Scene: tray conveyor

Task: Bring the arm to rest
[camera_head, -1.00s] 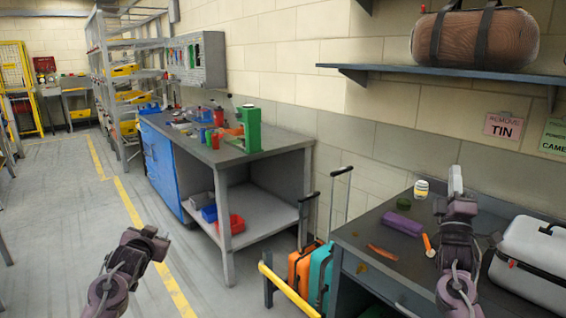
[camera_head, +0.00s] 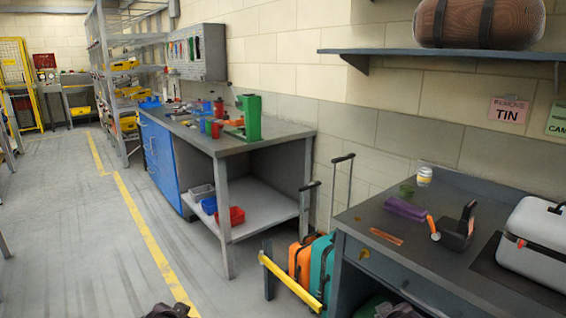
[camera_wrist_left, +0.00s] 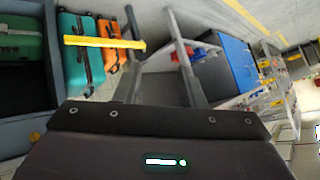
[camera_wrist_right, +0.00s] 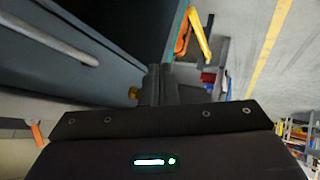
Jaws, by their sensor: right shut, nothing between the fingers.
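My right gripper (camera_wrist_right: 160,70) is shut with nothing between its fingers, in the right wrist view. My left gripper (camera_wrist_left: 160,68) shows in the left wrist view with its fingers apart and nothing held. In the head view only small dark parts of my two arms show at the bottom edge, one left of the middle and one right of it. Both grippers' fingertips are out of the head view. The right arm is low, in front of the right workbench (camera_head: 365,220) and clear of its top.
The bench holds a purple block (camera_head: 405,209), a jar (camera_head: 424,176), a black holder (camera_head: 458,230) and a grey case (camera_head: 535,245). Orange and teal suitcases (camera_head: 320,270) stand beside it behind a yellow bar (camera_head: 290,281). The floor at left is clear.

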